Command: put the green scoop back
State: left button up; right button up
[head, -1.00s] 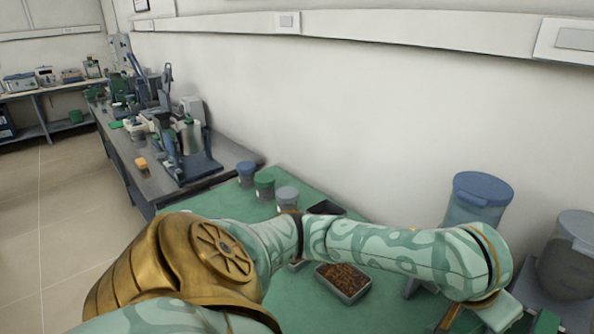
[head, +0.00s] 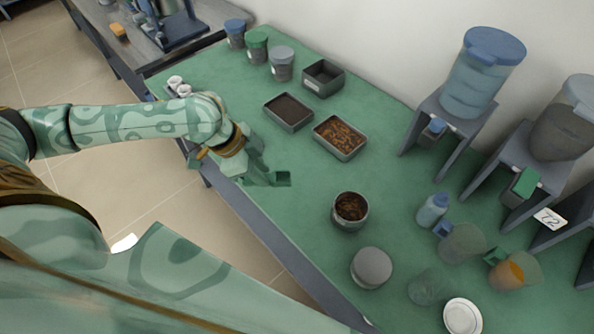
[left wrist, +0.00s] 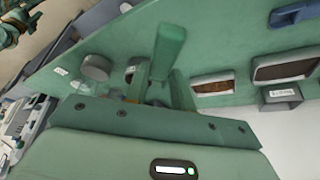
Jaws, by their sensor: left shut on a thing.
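My left gripper (head: 257,173) is shut on the green scoop (head: 283,179), whose small boxy end shows beyond the fingers in the head view. It is held near the front edge of the green bench top (head: 210,80), left of the brown-filled trays. The handle is mostly hidden by the fingers. My right gripper is not in view.
A soil tray (head: 288,112), a brown-filled tray (head: 356,153) and an empty grey box (head: 323,77) stand behind. A round pot (head: 350,223), a grey-lidded jar (head: 371,267), a bottle (head: 432,210) and hopper stands (head: 458,155) are to the right.

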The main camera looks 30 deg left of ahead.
pick_arm(q)
jog(key=shift+a+f+m, duration=0.3)
jog(key=shift+a, duration=0.05)
jog(key=w+f+b, duration=0.1)
jog(key=w+f, duration=0.2)
jog(key=w, duration=0.1)
jog(key=w+d+f+b, duration=0.1)
jog(key=w+f+b, duration=0.1)
jog(key=w+f, duration=0.1)
jog(key=w+d+f+b, duration=0.1)
jog(key=w+f+b, duration=0.1)
jog(key=w, duration=0.4)
jog(key=shift+w+f, duration=0.1)
jog(key=shift+f, duration=0.7)
jog(key=shift+w+f+b, duration=0.2)
jog(key=shift+f+b, duration=0.1)
notch_tip(320, 180, down, 3)
jog(key=shift+f+b, duration=0.1)
jog(key=shift+b, duration=0.5)
jog(key=o, duration=1)
jog(key=shift+r, duration=0.2)
